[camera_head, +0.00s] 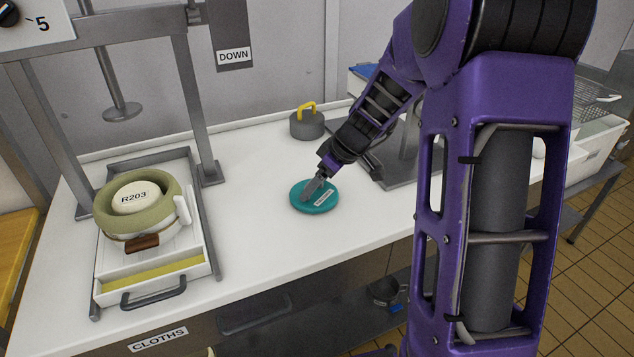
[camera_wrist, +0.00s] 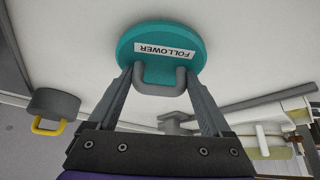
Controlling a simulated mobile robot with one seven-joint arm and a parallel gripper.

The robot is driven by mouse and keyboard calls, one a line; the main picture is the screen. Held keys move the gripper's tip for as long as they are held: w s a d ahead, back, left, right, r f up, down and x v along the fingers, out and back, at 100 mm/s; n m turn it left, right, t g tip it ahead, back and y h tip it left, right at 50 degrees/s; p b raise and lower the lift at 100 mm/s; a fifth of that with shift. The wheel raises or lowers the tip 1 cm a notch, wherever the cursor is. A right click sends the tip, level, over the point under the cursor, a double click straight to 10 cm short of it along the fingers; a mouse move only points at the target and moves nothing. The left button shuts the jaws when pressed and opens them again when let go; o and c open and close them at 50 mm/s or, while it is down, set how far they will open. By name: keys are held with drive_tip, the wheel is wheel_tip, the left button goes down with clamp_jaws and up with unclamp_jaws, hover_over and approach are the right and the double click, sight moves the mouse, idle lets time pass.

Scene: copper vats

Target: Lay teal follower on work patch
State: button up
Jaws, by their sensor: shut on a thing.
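The teal follower (camera_head: 314,197) is a round disc with a white label, at the middle of the white worktop. In the wrist view the follower (camera_wrist: 190,58) shows its "FOLLOWER" label and a grey loop handle (camera_wrist: 160,88). My gripper (camera_head: 312,188) is over the disc, and in the wrist view its fingers (camera_wrist: 162,82) are on either side of the handle, shut on it. The disc is at or very close to the worktop surface; I cannot tell whether it touches. No marked work patch is visible; the disc may cover it.
A press frame (camera_head: 192,100) stands at the left, with a white tray (camera_head: 150,268) holding an olive ring and a round "R203" piece (camera_head: 135,197). A grey weight with a yellow handle (camera_head: 307,124) stands behind the follower. The worktop (camera_head: 260,235) around the follower is clear.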

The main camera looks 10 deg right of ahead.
drive_tip(key=shift+f, duration=0.15)
drive_tip(key=o, duration=1.3)
drive_tip(key=shift+r+p, duration=1.55)
drive_tip(key=shift+r, duration=2)
